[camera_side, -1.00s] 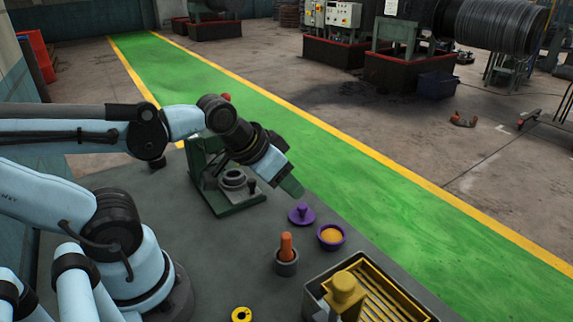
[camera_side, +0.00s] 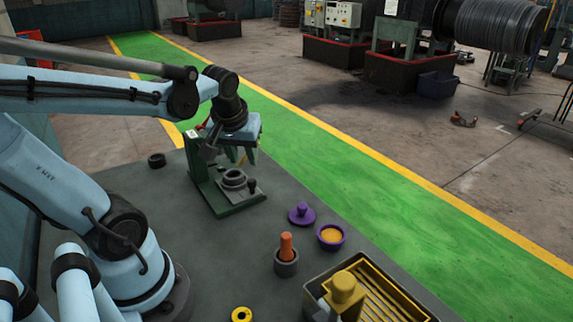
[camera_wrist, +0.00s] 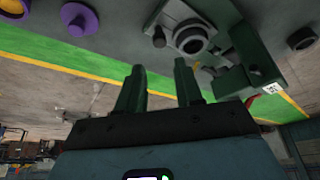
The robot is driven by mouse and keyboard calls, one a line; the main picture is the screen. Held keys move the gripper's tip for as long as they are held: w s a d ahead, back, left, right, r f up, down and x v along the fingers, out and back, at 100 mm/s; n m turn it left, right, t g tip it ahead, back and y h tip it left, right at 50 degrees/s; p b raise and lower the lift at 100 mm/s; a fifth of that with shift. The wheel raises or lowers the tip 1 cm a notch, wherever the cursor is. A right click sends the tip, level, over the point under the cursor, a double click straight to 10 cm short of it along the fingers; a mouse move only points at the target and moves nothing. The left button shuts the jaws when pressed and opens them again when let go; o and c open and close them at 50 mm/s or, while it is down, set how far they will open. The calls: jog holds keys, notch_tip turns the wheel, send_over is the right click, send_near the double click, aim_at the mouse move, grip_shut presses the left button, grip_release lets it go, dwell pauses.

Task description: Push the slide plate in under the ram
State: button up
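The grey slide plate (camera_side: 243,194) sits on the green base of the press (camera_side: 217,208), with a round ring (camera_side: 233,179) and a dark knob (camera_side: 252,185) on it. In the wrist view the slide plate (camera_wrist: 172,14), ring (camera_wrist: 190,40) and knob (camera_wrist: 159,37) show beyond the fingertips. My gripper (camera_side: 243,158) is above the plate, its fingers pointing down. In the wrist view my gripper (camera_wrist: 160,65) has its fingers apart with nothing between them. The ram is mostly hidden behind my wrist in the side view; I cannot tell its exact place over the plate.
A purple lidlike piece (camera_side: 301,214), a purple bowl (camera_side: 331,237) and a grey cup with an orange peg (camera_side: 286,250) stand right of the press. A yellow-slatted tray (camera_side: 375,295) is at the front. A black ring (camera_side: 157,160) lies behind left.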

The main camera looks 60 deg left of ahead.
aim_at(251, 180)
jog(key=shift+x, duration=4.65)
grip_shut()
